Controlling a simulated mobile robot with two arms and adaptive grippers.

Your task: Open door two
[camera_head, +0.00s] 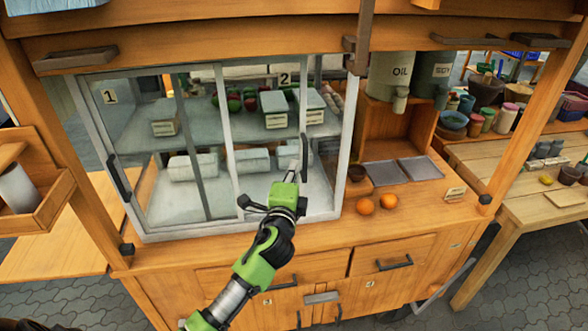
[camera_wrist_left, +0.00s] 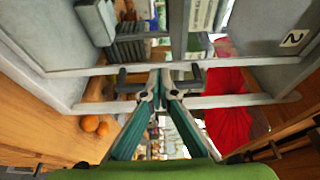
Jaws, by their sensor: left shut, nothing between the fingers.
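Door two is the right sliding glass door of the white-framed display case, with its "2" label (camera_head: 286,78) near the top. Its dark upright handle (camera_head: 306,158) is on the door's right edge. That edge appears to stand left of the case's right post, with a narrow gap between them. My left gripper (camera_head: 292,170) is shut and empty, its tips just left of the handle; I cannot tell if they touch the door. In the left wrist view the fingers (camera_wrist_left: 160,85) are together, and the "2" label (camera_wrist_left: 293,39) shows at the right. My right gripper is not in view.
Door one, with its "1" label (camera_head: 110,97) and handle (camera_head: 118,178), is at the left. Two oranges (camera_head: 376,204) and metal trays (camera_head: 402,171) lie on the counter right of the case. Boxes and food stand inside. Drawers with handles (camera_head: 395,263) are below.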

